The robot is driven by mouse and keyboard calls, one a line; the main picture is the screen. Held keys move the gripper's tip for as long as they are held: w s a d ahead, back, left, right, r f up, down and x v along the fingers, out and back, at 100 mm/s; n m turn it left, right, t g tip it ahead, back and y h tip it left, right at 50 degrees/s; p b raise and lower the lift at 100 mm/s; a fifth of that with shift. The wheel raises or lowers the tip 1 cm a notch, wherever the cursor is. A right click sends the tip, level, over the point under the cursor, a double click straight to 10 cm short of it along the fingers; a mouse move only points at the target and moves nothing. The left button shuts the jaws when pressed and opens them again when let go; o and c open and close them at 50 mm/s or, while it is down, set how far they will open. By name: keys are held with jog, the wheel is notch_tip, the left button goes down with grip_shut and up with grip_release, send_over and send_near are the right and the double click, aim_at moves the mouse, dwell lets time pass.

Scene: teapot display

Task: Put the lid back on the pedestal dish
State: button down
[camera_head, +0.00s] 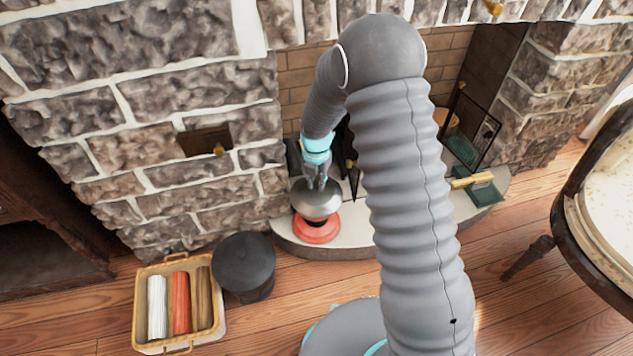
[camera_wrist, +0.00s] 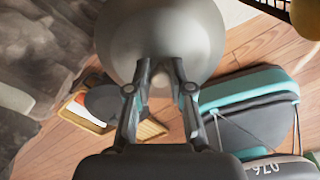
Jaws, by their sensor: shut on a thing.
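My gripper (camera_head: 318,183) is shut on the knob of a grey, metallic domed lid (camera_head: 316,203). In the wrist view, my gripper (camera_wrist: 160,85) has a finger on each side of the small knob, and the lid (camera_wrist: 160,35) fills the top middle. The red-orange pedestal dish (camera_head: 317,231) stands on the pale hearth at its left end. The lid is over the dish in the head view and covers its upper part. I cannot tell whether the lid touches the rim or hangs just above it. The dish is hidden in the wrist view.
A black round container (camera_head: 243,266) and a basket of rolled cloths (camera_head: 140,310) stand on the wood floor to the left. The stone wall (camera_head: 100,110) is close behind. The hearth (camera_head: 350,229) has bare room beside the dish. A green box (camera_head: 483,192) lies at its right.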

jog(key=shift+c, duration=2.4)
grip_release()
jog(key=shift+r, duration=0.15)
jog(key=shift+r+p, duration=1.9)
jog(key=shift+r, duration=1.5)
